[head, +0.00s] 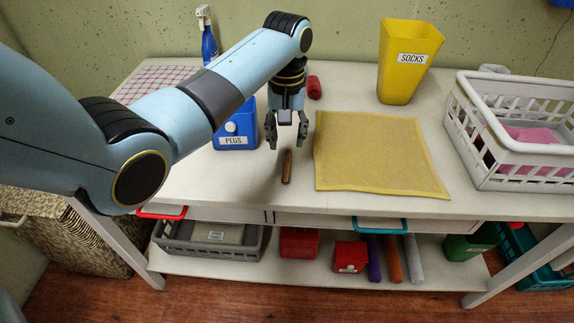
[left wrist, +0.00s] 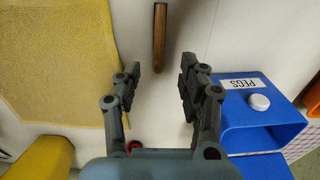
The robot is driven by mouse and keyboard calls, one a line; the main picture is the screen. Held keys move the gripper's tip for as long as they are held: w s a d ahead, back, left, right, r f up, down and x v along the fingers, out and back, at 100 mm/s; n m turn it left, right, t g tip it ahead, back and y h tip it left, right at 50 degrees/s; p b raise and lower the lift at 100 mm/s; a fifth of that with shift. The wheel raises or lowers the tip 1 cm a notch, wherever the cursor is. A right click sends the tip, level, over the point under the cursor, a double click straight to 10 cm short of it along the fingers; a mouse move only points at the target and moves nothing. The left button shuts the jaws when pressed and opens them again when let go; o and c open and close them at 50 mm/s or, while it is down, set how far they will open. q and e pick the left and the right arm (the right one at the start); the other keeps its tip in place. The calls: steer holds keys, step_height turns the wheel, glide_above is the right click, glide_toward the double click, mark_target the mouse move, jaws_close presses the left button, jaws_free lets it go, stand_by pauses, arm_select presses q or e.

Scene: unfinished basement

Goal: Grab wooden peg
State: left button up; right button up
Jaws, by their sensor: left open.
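The wooden peg (head: 287,166) is a short brown stick lying on the white table, between the blue box and the yellow mat. In the left wrist view the peg (left wrist: 160,38) lies beyond the fingertips, roughly in line with the gap between them. My left gripper (head: 286,140) is open and empty, pointing down above the table just behind the peg. Its two fingers (left wrist: 160,75) also show in the left wrist view, apart with nothing between them. The blue box labelled PEGS (head: 236,129) stands left of the gripper. My right gripper is not in view.
A yellow mat (head: 375,150) lies right of the peg. A yellow SOCKS bin (head: 407,62) stands behind it, and a white basket (head: 520,182) is at the right. A red item (head: 314,87) lies behind the gripper. The table is clear in front of the PEGS box.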

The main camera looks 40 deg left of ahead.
mark_target(287, 164)
arm_select(q)
step_height(287, 164, down, 7)
steer(key=shift+s+d+f, duration=0.1)
steer(key=shift+d, duration=0.05)
steer(key=shift+c, duration=0.3)
steer(key=c, duration=0.8)
